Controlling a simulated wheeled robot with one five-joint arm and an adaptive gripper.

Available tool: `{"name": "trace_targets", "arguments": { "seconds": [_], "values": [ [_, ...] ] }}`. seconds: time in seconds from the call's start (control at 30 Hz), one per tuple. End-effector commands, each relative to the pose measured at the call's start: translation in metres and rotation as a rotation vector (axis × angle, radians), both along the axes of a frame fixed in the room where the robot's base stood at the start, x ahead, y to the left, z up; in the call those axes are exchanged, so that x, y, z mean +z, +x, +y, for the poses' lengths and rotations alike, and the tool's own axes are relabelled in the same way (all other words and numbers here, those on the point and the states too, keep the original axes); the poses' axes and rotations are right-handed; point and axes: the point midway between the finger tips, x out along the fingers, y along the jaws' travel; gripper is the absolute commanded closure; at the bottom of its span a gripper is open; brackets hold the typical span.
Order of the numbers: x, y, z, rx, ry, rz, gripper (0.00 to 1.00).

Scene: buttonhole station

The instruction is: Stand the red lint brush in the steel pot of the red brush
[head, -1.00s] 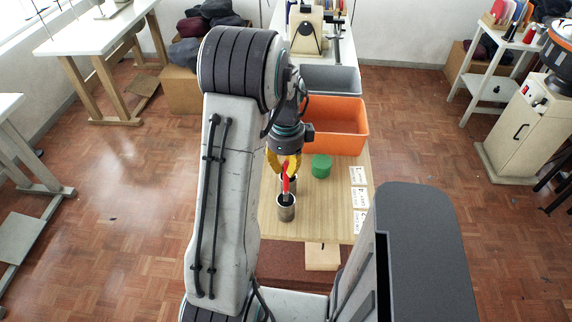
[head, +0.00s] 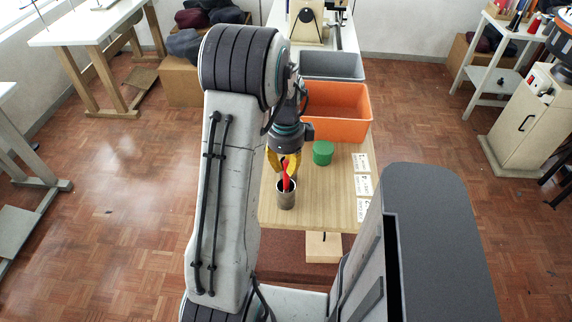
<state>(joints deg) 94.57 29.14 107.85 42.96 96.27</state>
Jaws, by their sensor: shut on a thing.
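My gripper (head: 286,164), with yellow fingers, points down over the wooden table (head: 325,190) and is shut on the red lint brush (head: 286,178). The brush hangs roughly upright, and its upper part is between the fingers. A steel pot (head: 286,199) stands right below. The brush's lower end shows against the pot's dark mouth; I cannot tell how deep it reaches or whether it touches the pot.
A green round container (head: 323,153) stands to the right of my gripper. An orange bin (head: 336,127) and a grey bin (head: 332,66) are behind. White cards (head: 362,185) lie along the table's right edge. The table's middle right is clear.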

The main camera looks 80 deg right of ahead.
Motion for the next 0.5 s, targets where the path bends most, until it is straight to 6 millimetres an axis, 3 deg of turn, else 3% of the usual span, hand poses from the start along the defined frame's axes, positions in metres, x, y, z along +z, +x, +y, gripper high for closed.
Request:
{"name": "trace_targets", "arguments": {
  "seconds": [0.33, 0.37, 0.5],
  "values": [
    [-0.0016, 0.0, 0.0, 0.0, 0.0, 0.0, 1.0],
    [-0.0016, 0.0, 0.0, 0.0, 0.0, 0.0, 0.84],
    [-0.0016, 0.0, 0.0, 0.0, 0.0, 0.0, 0.72]
  ]
}}
